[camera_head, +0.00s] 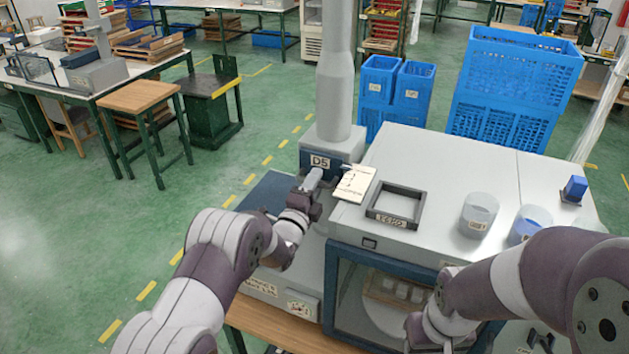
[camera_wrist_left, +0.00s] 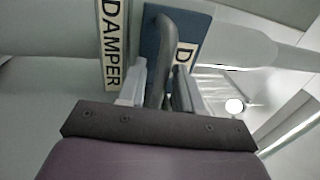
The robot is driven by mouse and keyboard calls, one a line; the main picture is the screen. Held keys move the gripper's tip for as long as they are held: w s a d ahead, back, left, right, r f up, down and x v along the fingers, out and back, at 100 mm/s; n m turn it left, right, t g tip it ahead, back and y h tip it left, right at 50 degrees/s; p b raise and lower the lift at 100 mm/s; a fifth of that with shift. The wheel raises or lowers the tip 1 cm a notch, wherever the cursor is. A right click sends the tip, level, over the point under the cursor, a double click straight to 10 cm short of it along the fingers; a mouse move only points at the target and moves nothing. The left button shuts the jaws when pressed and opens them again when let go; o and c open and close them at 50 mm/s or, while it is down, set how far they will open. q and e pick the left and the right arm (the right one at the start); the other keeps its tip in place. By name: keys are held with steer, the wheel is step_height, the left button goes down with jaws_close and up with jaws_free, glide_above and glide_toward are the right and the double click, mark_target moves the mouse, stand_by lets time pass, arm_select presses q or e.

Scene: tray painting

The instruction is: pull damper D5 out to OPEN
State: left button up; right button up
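The blue damper box D5 (camera_head: 322,162) stands at the foot of a tall grey duct, behind the left part of the grey cabinet. Its white D5 label faces me. In the left wrist view, the dark curved damper handle (camera_wrist_left: 163,50) runs down from the blue plate between my finger pads, beside a DAMPER label (camera_wrist_left: 110,45). My left gripper (camera_head: 314,184) is at the front of the box. In the wrist view its fingers (camera_wrist_left: 160,88) lie close on both sides of the handle and look shut on it. My right gripper is low at the front; its fingers do not show clearly.
On the cabinet top (camera_head: 440,160) are a written card (camera_head: 355,183), a dark square frame (camera_head: 396,206), clear cups (camera_head: 478,214) and a blue block (camera_head: 574,188). A blue-framed glass window (camera_head: 385,290) is in front. Blue crates (camera_head: 515,85) stand behind; green floor is open at left.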

arm_select(q)
jaws_close()
steer(key=r+b+v, duration=0.1)
steer(key=v, duration=0.7)
steer(key=shift+c, duration=0.6)
jaws_free()
steer(key=shift+s+a, duration=0.1)
steer(key=shift+s, duration=0.1)
steer(key=shift+o, duration=0.6)
steer(key=shift+s+a+r, duration=0.1)
steer(key=shift+s+r, duration=0.1)
steer(key=b+v, duration=0.6)
steer(key=v, duration=0.6)
steer(key=shift+s, duration=0.35)
steer(key=shift+a+f, duration=0.1)
